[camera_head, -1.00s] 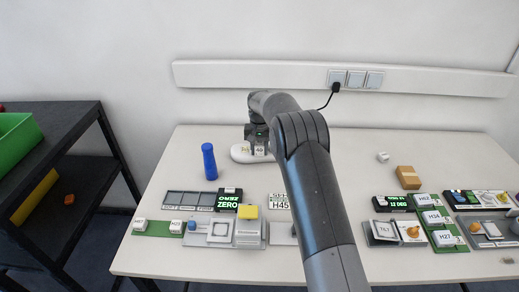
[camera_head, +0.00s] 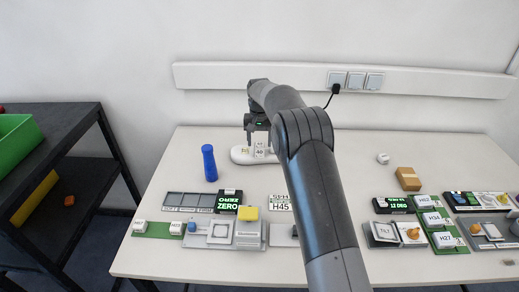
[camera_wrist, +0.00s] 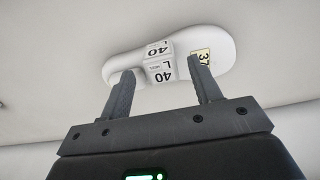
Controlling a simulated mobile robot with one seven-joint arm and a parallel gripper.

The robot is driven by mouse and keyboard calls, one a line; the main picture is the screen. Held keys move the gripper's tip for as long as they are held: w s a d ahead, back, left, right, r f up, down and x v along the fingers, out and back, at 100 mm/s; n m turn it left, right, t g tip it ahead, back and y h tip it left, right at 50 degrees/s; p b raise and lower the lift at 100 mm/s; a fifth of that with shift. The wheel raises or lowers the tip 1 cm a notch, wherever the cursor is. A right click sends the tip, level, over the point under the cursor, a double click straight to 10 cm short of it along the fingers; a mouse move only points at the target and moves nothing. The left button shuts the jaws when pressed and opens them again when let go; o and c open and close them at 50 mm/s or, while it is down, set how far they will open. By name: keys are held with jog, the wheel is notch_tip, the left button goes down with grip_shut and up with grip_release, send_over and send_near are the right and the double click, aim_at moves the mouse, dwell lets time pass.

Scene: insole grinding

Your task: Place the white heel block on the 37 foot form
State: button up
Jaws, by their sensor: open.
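The white foot form (camera_head: 240,154) lies at the back of the table, left of my arm. In the wrist view the form (camera_wrist: 220,46) carries a yellowish tag (camera_wrist: 202,57) reading 37. The white heel block (camera_head: 260,149) rests on the form, near its middle and beside the tag. In the wrist view the block (camera_wrist: 159,67) shows "40" and "L" on its faces. My gripper (camera_head: 258,137) is open and empty above the block. In the wrist view its two fingers (camera_wrist: 160,78) stand apart, one to each side of the block.
A blue cylinder (camera_head: 209,163) stands left of the form. Fixtures with a ZERO display (camera_head: 228,202) and a yellow block (camera_head: 248,213) line the front. A brown box (camera_head: 408,178), a small white block (camera_head: 383,158) and more fixtures lie at right. The table between is clear.

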aim_at(260, 146)
jog(key=s+d+r+t, duration=0.1)
jog(key=s+d+r, duration=0.25)
jog(key=r, duration=0.55)
jog(key=s+d+r, duration=0.2)
jog(key=s+r, duration=0.2)
jog(key=r, duration=0.5)
jog(key=s+d+r+t, duration=0.1)
jog(key=s+d+r, duration=0.25)
jog(key=s, duration=0.35)
jog(key=s+d+r+t, duration=0.1)
jog(key=s+d+r, duration=0.25)
jog(key=s, duration=0.25)
jog(key=s+d+f+t, duration=0.1)
jog(key=s+f, duration=0.1)
jog(key=s, duration=0.7)
jog(key=s+d+f, duration=0.2)
jog(key=s, duration=0.7)
jog(key=s+d+f+t, duration=0.1)
jog(key=s+d, duration=0.1)
jog(key=s, duration=0.7)
jog(key=shift+s+d+f+t, duration=0.25)
jog(key=shift+s+f+t, duration=0.05)
jog(key=shift+s+f, duration=0.1)
